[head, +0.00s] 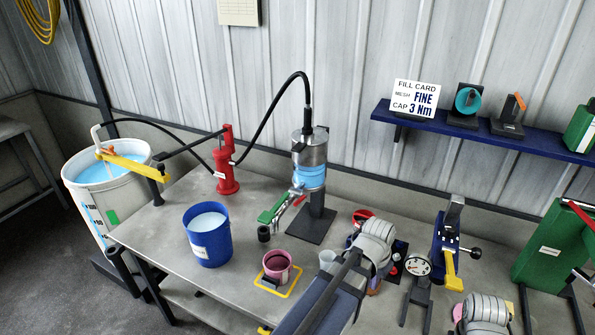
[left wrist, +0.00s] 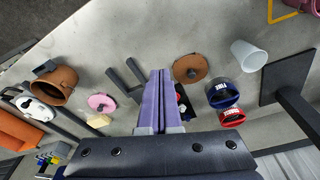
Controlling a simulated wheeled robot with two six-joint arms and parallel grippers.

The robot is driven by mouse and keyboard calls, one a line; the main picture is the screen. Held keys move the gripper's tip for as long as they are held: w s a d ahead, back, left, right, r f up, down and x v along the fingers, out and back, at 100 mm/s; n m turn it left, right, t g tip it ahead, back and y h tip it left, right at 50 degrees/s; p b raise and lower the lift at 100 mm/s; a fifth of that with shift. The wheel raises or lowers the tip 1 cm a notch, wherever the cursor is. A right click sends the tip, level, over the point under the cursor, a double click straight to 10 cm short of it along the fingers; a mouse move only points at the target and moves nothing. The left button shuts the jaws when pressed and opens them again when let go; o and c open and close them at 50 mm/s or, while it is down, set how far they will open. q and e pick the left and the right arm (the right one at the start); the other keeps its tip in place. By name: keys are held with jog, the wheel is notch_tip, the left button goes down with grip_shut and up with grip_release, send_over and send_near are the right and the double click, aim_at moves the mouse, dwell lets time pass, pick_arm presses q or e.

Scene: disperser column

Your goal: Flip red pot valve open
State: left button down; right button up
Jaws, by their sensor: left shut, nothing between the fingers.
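A red upright cylinder (head: 227,170) stands at the back left of the bench, with black hoses running near it. A small red lever (head: 299,201) shows by the spout of the metal and blue column (head: 310,160), near a green handle (head: 272,211). I cannot tell which of these is the pot valve. My left gripper (left wrist: 160,74) is shut and empty, with purple fingers, above the bench in the left wrist view. In the head view my left arm hides most of it, right of the column and apart from it. My right gripper is not in view.
A blue pot (head: 207,238) and a pink pot (head: 277,263) stand on the bench. A dial gauge (head: 418,265) and a blue-and-yellow fixture (head: 446,248) are to the right. A white cup (left wrist: 249,55), a blue jar (left wrist: 222,93) and a brown lid (left wrist: 190,68) lie near my left fingers.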

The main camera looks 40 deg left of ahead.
pick_arm(q)
jog(key=w+a+r+n+t+y+p, duration=0.1)
jog(key=a+r+n+t+p, duration=0.1)
jog(key=a+r+p, duration=1.1)
jog(key=a+r+n+t+y+p, duration=0.15)
jog(key=a+r+p, duration=0.45)
jog(key=a+r, duration=0.85)
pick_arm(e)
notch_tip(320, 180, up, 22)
pick_arm(q)
jog(key=b, duration=1)
send_over(299, 199)
jog(key=shift+n+t+h, duration=0.25)
jog(key=shift+n+h, duration=0.1)
jog(key=f, duration=1.3)
jog(key=shift+s, duration=0.35)
jog(key=shift+s+d+f+b, duration=0.15)
jog(key=shift+s+f+b, duration=0.1)
jog(key=shift+f+b, duration=0.25)
jog(key=shift+s+d+f+b, duration=0.1)
jog(key=shift+s+f+b, duration=0.2)
jog(key=shift+f, duration=0.3)
jog(key=shift+s+f+b, duration=0.15)
jog(key=shift+f+b, duration=0.2)
jog(key=shift+b, duration=0.1)
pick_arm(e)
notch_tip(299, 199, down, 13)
pick_arm(q)
jog(key=shift+f, duration=0.1)
